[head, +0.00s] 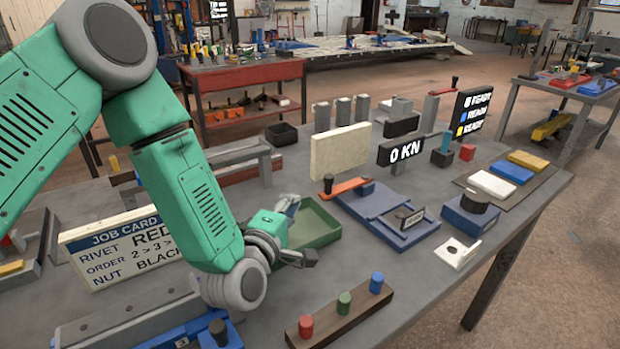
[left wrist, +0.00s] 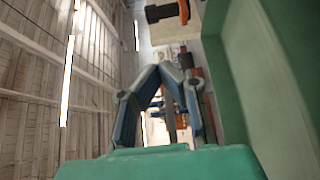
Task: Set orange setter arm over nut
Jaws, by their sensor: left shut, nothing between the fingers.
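The orange setter arm (head: 348,186) lies level above the blue fixture (head: 378,208), with a black knob (head: 328,182) at its left end and a blue block at its right end. My left gripper (head: 292,202) is shut and empty, low by the green tray (head: 318,226), left of the knob. In the left wrist view its fingers (left wrist: 166,72) meet at the tips. A small black-topped part (head: 475,202) sits on a blue block at the right; I cannot tell whether it is the nut. No nut can be made out under the setter arm. My right gripper is out of view.
A cream panel (head: 340,151) and a "0 KN" display (head: 401,149) stand behind the fixture. A wooden strip (head: 335,318) with red, green and blue pegs lies in front. The job card (head: 120,243) stands at left. Bare bench lies between strip and fixture.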

